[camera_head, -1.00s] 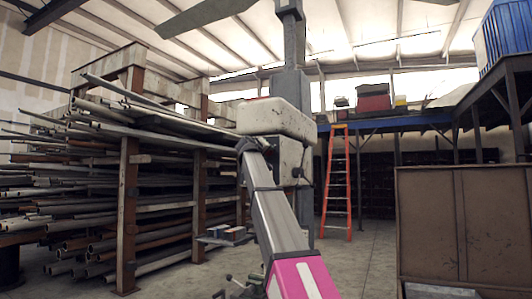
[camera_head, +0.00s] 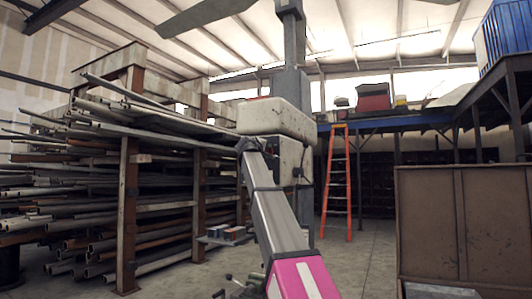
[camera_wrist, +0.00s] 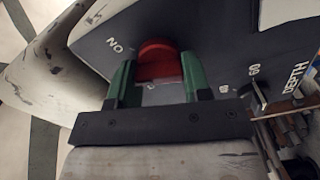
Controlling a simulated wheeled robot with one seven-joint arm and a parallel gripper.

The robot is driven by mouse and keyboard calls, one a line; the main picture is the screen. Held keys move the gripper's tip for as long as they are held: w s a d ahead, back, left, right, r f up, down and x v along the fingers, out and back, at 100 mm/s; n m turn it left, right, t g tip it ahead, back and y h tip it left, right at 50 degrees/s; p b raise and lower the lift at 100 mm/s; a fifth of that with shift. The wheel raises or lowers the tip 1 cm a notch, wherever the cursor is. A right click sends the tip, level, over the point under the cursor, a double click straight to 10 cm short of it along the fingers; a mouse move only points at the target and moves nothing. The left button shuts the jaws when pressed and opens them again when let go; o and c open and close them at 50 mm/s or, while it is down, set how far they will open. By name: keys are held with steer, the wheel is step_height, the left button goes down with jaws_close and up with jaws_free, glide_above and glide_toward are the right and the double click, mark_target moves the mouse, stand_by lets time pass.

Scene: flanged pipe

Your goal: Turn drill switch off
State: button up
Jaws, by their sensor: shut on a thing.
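The drill press shows in the head view, with its pale worn head (camera_head: 277,118) partly behind my arm. In the wrist view, a round red switch (camera_wrist: 158,60) sits on the drill's dark panel (camera_wrist: 110,42), next to white letters that read ON upside down. My gripper (camera_wrist: 157,72) has its two green fingers on either side of the switch, shut on it. The lower part of the switch is between the fingers. My gripper is hidden in the head view.
A "DEPTH" marking and metal rods (camera_wrist: 290,130) are right of my gripper. Racks of pipes (camera_head: 130,185) stand on the left, an orange ladder (camera_head: 337,185) behind, and a brown cabinet (camera_head: 465,225) at right. Open floor (camera_head: 368,260) shows between them.

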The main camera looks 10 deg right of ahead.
steer(key=n, duration=0.6)
steer(key=shift+f, duration=0.15)
steer(key=n, duration=0.6)
steer(key=shift+f, duration=0.15)
stand_by(0.3)
steer(key=o, duration=0.9)
steer(key=shift+s, duration=0.15)
steer(key=v, duration=1)
steer(key=shift+s+a, duration=0.2)
steer(key=shift+s, duration=0.05)
